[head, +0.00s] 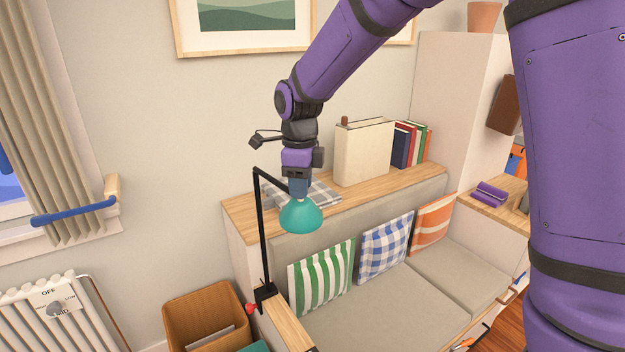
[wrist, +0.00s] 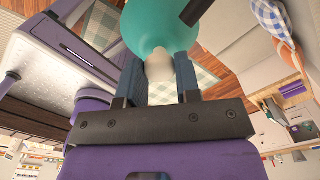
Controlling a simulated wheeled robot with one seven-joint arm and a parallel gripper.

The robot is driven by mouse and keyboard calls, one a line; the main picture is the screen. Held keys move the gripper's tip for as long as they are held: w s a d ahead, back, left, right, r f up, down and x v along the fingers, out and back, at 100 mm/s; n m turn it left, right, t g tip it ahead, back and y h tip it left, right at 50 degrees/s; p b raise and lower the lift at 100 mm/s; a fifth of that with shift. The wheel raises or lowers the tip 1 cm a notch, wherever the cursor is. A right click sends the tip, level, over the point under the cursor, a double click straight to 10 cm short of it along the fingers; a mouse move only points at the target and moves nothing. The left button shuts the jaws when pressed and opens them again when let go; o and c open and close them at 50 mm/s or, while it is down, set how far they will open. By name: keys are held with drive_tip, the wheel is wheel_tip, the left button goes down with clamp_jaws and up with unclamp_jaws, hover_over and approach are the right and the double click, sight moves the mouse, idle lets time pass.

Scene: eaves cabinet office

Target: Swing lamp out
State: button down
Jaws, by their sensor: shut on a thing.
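The lamp has a teal shade (head: 301,215) on a thin black jointed arm (head: 263,228). Its black clamp (head: 265,292) sits on the wooden edge at the left end of the bench. My gripper (head: 298,188) points down from above and is shut on the lamp head, just above the shade. In the wrist view, the teal shade (wrist: 160,25) fills the top middle. A pale rounded piece (wrist: 159,66) of the lamp head lies between my two dark fingers. The exact contact of the fingers is partly hidden.
A bench with grey cushions (head: 400,315) and several patterned pillows stands below and right of the lamp. A wooden ledge (head: 245,208) behind holds a folded checked cloth, a cream box file (head: 364,152) and books.

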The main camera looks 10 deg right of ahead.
drive_tip(key=shift+s+a+m, duration=0.2)
drive_tip(key=shift+a+m, duration=0.1)
drive_tip(key=shift+a, duration=0.25)
drive_tip(key=c, duration=0.8)
unclamp_jaws()
drive_tip(key=shift+r, duration=0.1)
wheel_tip(320, 180, up, 11)
drive_tip(key=shift+f, duration=0.2)
